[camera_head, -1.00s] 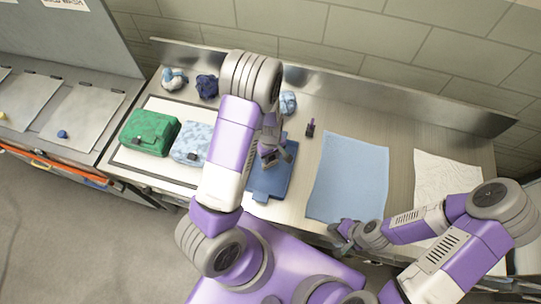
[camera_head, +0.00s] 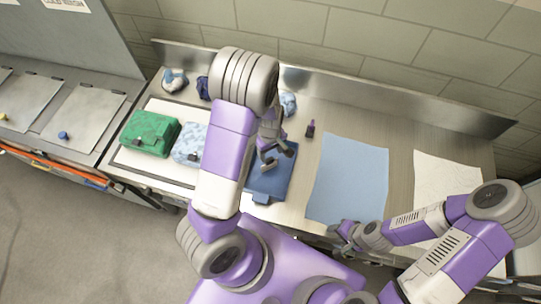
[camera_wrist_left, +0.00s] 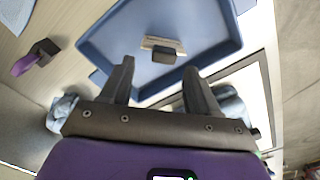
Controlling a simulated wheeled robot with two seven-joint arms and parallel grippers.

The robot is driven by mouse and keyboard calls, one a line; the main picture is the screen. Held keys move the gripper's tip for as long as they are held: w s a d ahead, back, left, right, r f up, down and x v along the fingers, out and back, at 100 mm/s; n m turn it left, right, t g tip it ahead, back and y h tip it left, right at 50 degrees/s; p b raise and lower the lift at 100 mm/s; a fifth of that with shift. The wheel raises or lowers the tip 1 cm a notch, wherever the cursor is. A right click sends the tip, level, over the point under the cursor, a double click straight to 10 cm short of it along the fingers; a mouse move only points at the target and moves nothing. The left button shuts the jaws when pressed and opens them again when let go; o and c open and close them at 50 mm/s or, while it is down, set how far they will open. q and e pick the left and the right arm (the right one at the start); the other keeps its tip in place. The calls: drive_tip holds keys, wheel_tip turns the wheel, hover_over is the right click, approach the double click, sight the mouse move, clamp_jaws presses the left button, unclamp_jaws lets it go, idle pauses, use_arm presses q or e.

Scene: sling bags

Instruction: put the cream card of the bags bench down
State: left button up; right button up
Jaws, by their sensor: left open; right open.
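The cream card (camera_wrist_left: 150,42) shows in the left wrist view as a small pale strip in the blue tray (camera_wrist_left: 222,22), with a dark grey block (camera_wrist_left: 165,56) right against it. In the head view the blue tray (camera_head: 264,188) lies partly under my left arm, and I cannot make out the card there. My left gripper (camera_head: 275,158) is open over the tray; its fingers (camera_wrist_left: 158,68) point toward the card with nothing between them. My right gripper (camera_head: 345,232) is open and empty at the bench's front edge, near the blue cloth.
A green bag (camera_head: 149,133) and a pale blue patterned bag (camera_head: 188,146) lie on a white board to the left. A blue cloth (camera_head: 348,182) and a white cloth (camera_head: 440,172) lie to the right.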

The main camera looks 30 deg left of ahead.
drive_tip(key=shift+r+p, duration=0.4)
drive_tip(key=shift+r, duration=0.1)
use_arm(q)
wheel_tip(320, 180, up, 7)
drive_tip(key=shift+r, duration=0.2)
